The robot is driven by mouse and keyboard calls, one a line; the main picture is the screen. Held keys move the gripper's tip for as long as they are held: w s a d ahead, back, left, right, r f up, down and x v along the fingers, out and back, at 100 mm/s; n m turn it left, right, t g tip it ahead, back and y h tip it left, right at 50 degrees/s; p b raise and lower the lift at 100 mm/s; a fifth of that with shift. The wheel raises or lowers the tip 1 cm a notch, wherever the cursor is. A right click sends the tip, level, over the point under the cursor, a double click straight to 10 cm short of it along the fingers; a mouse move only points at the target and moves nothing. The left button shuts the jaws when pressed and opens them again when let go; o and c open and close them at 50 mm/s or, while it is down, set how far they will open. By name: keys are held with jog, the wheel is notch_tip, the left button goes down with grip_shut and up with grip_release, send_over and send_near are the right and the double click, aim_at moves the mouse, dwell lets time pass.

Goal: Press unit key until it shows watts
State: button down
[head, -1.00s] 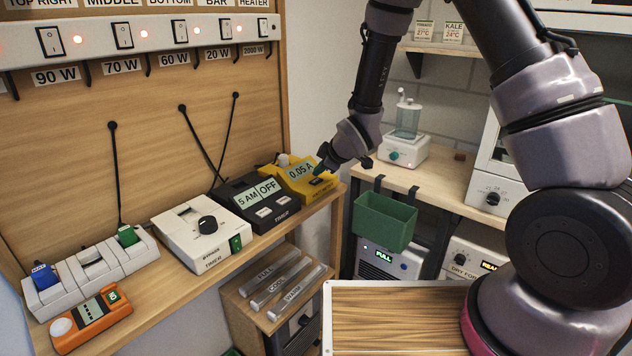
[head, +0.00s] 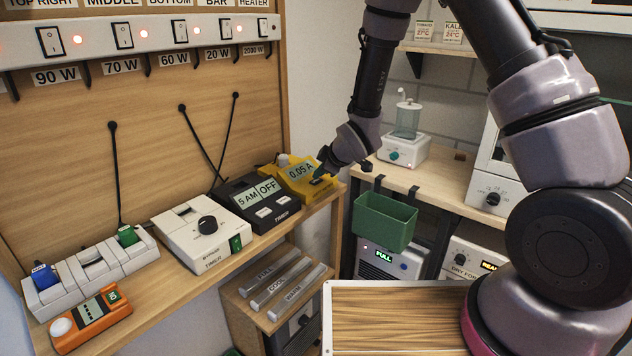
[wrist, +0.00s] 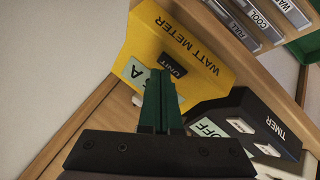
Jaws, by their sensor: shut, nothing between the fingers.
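The yellow watt meter (head: 296,184) stands at the right end of the wooden shelf, and its display (head: 300,171) reads 0.05 A. In the wrist view the meter (wrist: 165,40) carries the words WATT METER and a dark key marked UNIT (wrist: 173,65). My gripper (head: 319,176) is at the meter's front right, its fingers by the key. In the wrist view my gripper (wrist: 163,90) is shut and empty, with its green fingertips close to the UNIT key and partly covering the display. I cannot tell whether the tips touch the key.
A black timer (head: 258,202) showing 5 AM OFF stands close to the left of the meter. A white timer (head: 202,232) stands farther left. A green bin (head: 384,222) hangs to the right, below my wrist.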

aim_at(319, 183)
jog(key=shift+f, duration=0.3)
jog(key=shift+r, duration=0.1)
dwell(0.3)
jog(key=shift+r, duration=0.7)
jog(key=shift+r, duration=2.5)
